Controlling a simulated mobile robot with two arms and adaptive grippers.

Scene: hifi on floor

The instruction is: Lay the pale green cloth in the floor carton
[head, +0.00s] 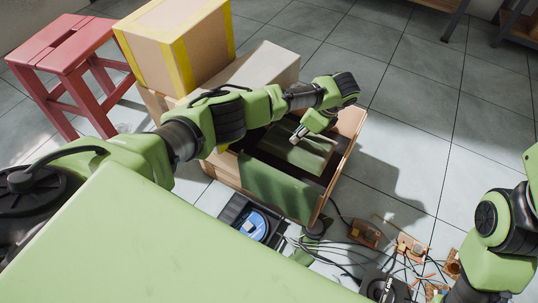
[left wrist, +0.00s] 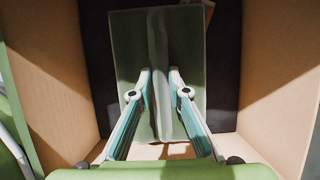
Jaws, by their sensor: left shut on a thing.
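The pale green cloth (head: 312,155) is inside the open floor carton (head: 345,140), over its dark inside. My left gripper (head: 299,133) reaches down into the carton from above. In the left wrist view, the gripper (left wrist: 160,82) is shut on a raised ridge along the middle of the cloth (left wrist: 128,45). The cloth spreads flat to both sides of the ridge, between the brown carton walls (left wrist: 275,60). I cannot tell whether it rests on the bottom. My right arm shows at the right of the head view, its gripper out of sight.
A yellow-taped box (head: 175,50) stands behind the carton, next to a red stool (head: 75,60). A dark green panel (head: 275,187) shows at the carton's front. A disc drive (head: 250,222) and circuit boards with loose cables (head: 412,246) lie in front.

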